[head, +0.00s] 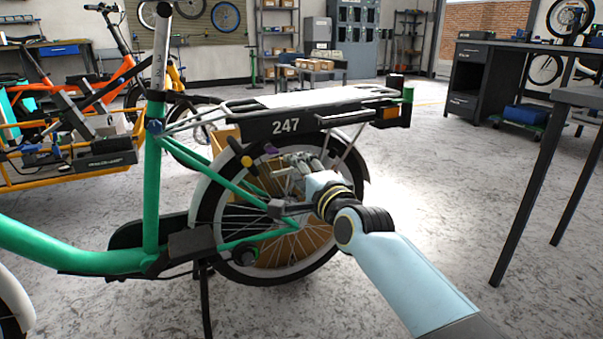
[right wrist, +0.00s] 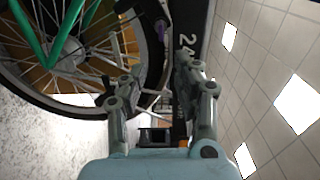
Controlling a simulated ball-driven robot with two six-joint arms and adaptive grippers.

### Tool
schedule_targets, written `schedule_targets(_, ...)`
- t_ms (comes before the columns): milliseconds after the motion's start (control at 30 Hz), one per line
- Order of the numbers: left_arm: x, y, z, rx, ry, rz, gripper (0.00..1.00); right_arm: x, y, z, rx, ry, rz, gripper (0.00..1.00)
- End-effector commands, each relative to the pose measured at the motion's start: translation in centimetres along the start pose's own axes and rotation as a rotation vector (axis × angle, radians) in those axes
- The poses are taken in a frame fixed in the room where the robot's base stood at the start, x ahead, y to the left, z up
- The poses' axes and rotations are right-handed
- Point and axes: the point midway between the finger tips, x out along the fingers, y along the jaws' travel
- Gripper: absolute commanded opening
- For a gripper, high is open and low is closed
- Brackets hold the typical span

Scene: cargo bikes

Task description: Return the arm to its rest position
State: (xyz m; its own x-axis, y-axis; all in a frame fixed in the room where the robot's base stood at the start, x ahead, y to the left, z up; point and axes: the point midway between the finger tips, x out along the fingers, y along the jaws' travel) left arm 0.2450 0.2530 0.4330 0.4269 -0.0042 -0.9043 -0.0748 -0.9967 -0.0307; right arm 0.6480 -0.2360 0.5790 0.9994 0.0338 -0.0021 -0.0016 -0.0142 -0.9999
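My right arm reaches in from the lower right in the head view. My right gripper (head: 285,172) is beside the upper part of the green bike's rear wheel (head: 218,198), below the rack with the number plate 247 (head: 284,126). In the right wrist view my gripper (right wrist: 158,72) has its fingers apart, with nothing held between them. The wheel's tire (right wrist: 62,108) shows at the left there, and the dark side of the rack (right wrist: 190,35) lies beyond the fingers. A small purple part (head: 270,149) is near the fingertips. My left gripper is not in view.
The green frame (head: 151,190) stands left of my arm. A dark table (head: 575,97) with legs is at the right. An orange cargo bike (head: 105,95) is at the back left. Open floor (head: 430,190) lies between the rear wheel and the table.

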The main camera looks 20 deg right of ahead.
Motion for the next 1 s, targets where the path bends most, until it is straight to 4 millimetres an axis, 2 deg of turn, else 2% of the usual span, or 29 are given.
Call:
schedule_targets(200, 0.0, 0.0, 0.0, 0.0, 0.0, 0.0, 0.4, -1.4, 0.0, 0.0, -0.001, 0.0, 0.0, 0.31)
schedule_targets(633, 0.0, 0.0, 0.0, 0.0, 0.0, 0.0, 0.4, -1.4, 0.0, 0.0, -0.001, 0.0, 0.001, 0.31)
schedule_targets(733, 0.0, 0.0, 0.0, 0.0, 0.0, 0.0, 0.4, -2.2, 1.2, 0.0, 0.0, 0.0, 0.023, 0.31)
schedule_targets(800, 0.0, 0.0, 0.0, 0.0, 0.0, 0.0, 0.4, -3.7, 3.5, 0.0, -0.002, -0.001, 0.066, 0.31)
schedule_targets(867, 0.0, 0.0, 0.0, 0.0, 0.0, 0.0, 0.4, -6.3, 6.1, 0.0, -0.006, -0.003, 0.12, 0.31)
schedule_targets(967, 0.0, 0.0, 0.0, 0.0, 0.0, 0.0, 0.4, -12.8, 10.4, 0.1, -0.059, -0.025, 0.247, 0.31)
schedule_targets(1000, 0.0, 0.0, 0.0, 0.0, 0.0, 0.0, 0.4, -15.7, 11.8, 0.3, -0.12, -0.048, 0.312, 0.31)
